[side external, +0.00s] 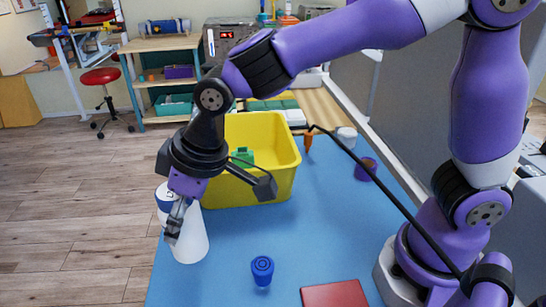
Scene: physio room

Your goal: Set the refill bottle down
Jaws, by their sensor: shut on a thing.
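The refill bottle (194,240) is white, with a dark blue marking near its top, and looks upright at the left edge of the blue table top (222,262). My gripper (174,230) points down and is shut on the bottle, its fingers in front of the bottle's left side. The arm's wrist hides part of the bottle's top. I cannot tell whether the bottle's base touches the table or hangs just above it.
A yellow bin (278,182) with a green item inside stands right behind the bottle. A small blue object (262,268) and a red flat item (335,294) lie in front. A purple cup (366,169), white container (346,137) and orange object (308,141) stand farther back. The mid-table is clear.

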